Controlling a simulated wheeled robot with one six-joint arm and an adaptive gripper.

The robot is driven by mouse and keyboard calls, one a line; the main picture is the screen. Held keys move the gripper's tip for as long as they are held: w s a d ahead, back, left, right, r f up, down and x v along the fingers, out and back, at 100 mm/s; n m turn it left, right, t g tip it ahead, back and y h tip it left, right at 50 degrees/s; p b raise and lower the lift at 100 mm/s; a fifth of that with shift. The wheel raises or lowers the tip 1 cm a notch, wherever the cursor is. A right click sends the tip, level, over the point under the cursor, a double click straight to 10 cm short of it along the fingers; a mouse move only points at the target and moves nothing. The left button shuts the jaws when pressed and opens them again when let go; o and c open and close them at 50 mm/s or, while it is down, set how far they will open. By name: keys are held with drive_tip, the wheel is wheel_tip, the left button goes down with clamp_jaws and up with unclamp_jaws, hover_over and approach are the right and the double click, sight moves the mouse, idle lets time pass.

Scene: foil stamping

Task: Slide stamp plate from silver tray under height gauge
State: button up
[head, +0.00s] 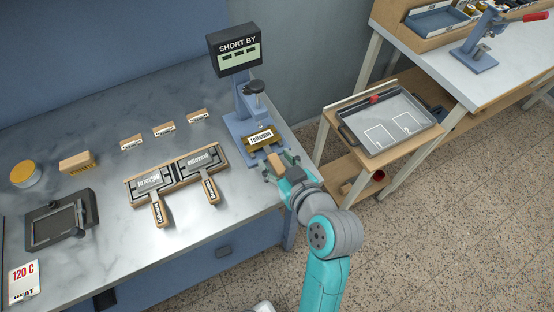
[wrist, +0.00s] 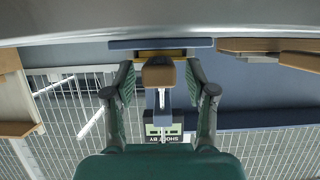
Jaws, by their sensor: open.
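The height gauge (head: 246,112) is a blue stand on the bench with a "SHORT BY" display (head: 237,51) on top. In the wrist view the handle end (wrist: 159,76) sits between the open fingers of my gripper (wrist: 161,82), with gaps at both sides. The silver tray (head: 420,131) stands on a side cart at the right; it shows two white outlines and no plate.
A wooden rack (head: 130,193) holds two handled plates on the bench. Several small labelled blocks (head: 164,129), a yellow-lidded tin (head: 25,173) and a dark frame (head: 52,229) lie farther left. A blue press (head: 478,50) stands on the right-hand table.

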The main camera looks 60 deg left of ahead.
drive_tip(key=w+v, duration=0.1)
drive_tip(key=v, duration=1)
drive_tip(key=shift+s+d+r, duration=0.2)
drive_tip(key=shift+s+d, duration=0.1)
drive_tip(key=shift+s, duration=0.2)
